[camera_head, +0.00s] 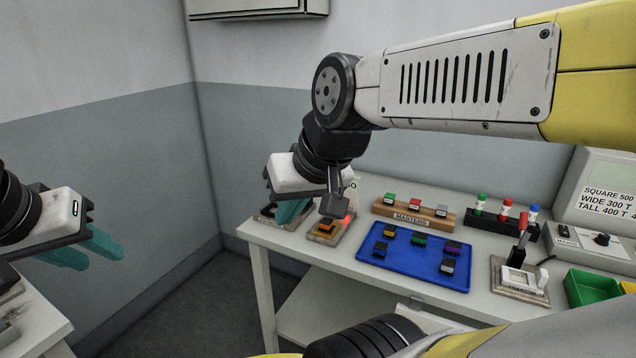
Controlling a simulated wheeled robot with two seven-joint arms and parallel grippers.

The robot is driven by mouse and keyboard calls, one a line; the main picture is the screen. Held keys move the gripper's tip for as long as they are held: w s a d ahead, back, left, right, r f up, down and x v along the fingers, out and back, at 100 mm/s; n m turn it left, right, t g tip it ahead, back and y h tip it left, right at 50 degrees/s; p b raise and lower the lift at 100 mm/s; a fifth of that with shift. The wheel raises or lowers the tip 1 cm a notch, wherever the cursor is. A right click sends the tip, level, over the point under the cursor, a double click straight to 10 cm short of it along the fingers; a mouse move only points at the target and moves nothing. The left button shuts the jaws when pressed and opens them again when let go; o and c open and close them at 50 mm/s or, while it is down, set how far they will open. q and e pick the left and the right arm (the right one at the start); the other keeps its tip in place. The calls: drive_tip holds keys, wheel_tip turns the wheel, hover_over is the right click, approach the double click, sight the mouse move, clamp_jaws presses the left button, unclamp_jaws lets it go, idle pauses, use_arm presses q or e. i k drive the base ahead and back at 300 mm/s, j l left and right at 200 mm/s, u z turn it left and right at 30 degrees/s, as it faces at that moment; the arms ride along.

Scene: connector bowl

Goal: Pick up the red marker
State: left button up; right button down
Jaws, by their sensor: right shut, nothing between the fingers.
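A white marker with a red cap (506,209) stands upright in a black rack at the back right, between a green-capped marker (481,202) and a blue-capped marker (533,212). My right gripper (291,211) points down at the left end of the table, far left of the rack. Its teal fingers are together and hold nothing. My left gripper (88,252) hangs at the left edge of the view, away from this table. Its two teal fingers look apart, with nothing seen between them.
A blue tray (401,263) with several small connectors lies mid-table. Behind it is a wooden block labelled MASTERS (412,218). An orange-topped piece (325,227) sits beside my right gripper. A red-handled fixture (522,270) stands before the rack, and a green bin (590,288) is at right.

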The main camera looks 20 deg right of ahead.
sight(505, 209)
drive_tip(key=z, duration=2.05)
drive_tip(key=i+l+z, duration=0.45)
drive_tip(key=i+l, duration=0.4)
drive_tip(key=i, duration=0.1)
